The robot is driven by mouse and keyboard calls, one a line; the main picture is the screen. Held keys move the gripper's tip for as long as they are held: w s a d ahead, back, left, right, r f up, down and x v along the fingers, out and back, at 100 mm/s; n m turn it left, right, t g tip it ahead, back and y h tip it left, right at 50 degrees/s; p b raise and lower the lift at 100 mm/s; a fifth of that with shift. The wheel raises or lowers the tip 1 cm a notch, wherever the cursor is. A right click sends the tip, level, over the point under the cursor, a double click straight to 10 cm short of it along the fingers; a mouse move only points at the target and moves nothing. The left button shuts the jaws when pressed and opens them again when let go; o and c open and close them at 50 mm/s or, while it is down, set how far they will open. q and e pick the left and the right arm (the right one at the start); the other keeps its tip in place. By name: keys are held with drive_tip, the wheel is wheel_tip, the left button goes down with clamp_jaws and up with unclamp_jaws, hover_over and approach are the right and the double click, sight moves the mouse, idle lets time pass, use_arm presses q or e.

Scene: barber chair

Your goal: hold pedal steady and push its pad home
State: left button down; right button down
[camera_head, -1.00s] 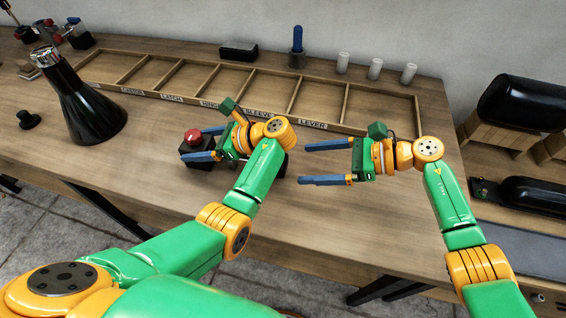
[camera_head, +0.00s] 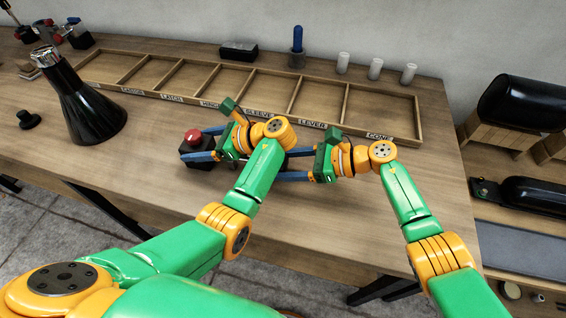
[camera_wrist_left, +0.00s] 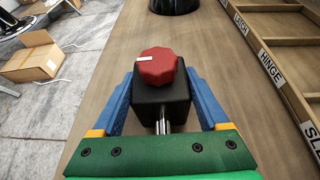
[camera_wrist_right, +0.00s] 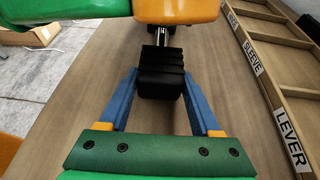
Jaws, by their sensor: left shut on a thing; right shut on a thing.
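The pedal has a black block (camera_head: 201,165) with a red knob (camera_head: 193,136) at one end, lying on the bench. My left gripper (camera_head: 197,150) is shut on that block; in the left wrist view the fingers press both sides of the block (camera_wrist_left: 160,101) below the knob. Metal rods run from it toward my left palm. The ribbed black pad (camera_wrist_right: 160,80) sits on a rod at the other end, and my right gripper (camera_wrist_right: 160,92) is shut on it. In the head view the pad is mostly hidden by my left wrist and right fingers.
A compartmented wooden tray (camera_head: 250,112) with labels runs behind the grippers. A black cone-shaped object (camera_head: 88,105) with a metal top stands at left. White cylinders and a blue-handled tool (camera_head: 297,40) stand at the back. The bench front is clear.

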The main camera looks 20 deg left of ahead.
drive_tip(key=shift+s+a, duration=0.15)
drive_tip(key=shift+a, duration=1.65)
drive_tip(key=shift+c, duration=0.4)
unclamp_jaws()
drive_tip(key=shift+d, duration=0.15)
drive_tip(key=v, duration=1.2)
use_arm(q)
unclamp_jaws()
